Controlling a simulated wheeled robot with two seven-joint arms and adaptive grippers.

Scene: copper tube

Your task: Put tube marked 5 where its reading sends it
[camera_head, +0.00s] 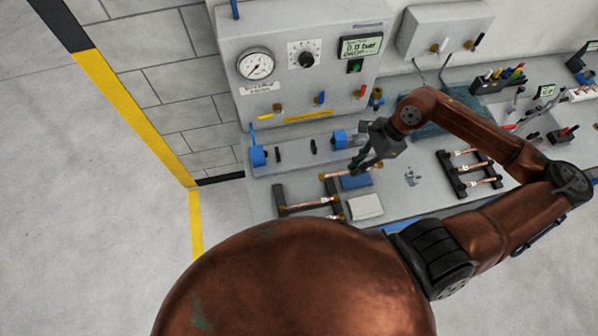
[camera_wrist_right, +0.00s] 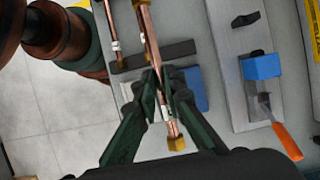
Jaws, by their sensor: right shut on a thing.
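My right gripper (camera_head: 366,163) is shut on a copper tube (camera_head: 338,175) with brass ends, over the left rack area. In the right wrist view the fingers (camera_wrist_right: 163,97) close around the same tube (camera_wrist_right: 149,35), and its brass end (camera_wrist_right: 176,144) shows past them. No number on it can be read. Another copper tube (camera_head: 308,204) lies in the dark left rack (camera_head: 280,200); it also shows in the wrist view (camera_wrist_right: 113,30), with a white label. Several tubes lie in the right rack (camera_head: 457,182); their marks are too small to read. My left gripper is not in view.
The test panel (camera_head: 300,30) has a dial gauge (camera_head: 255,64) and a display (camera_head: 361,47) reading 0.0 bar. Blue clamps (camera_head: 258,156) stand on the grey fixture below it. A blue block (camera_head: 355,182) and a white block (camera_head: 365,207) sit beside the left rack.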

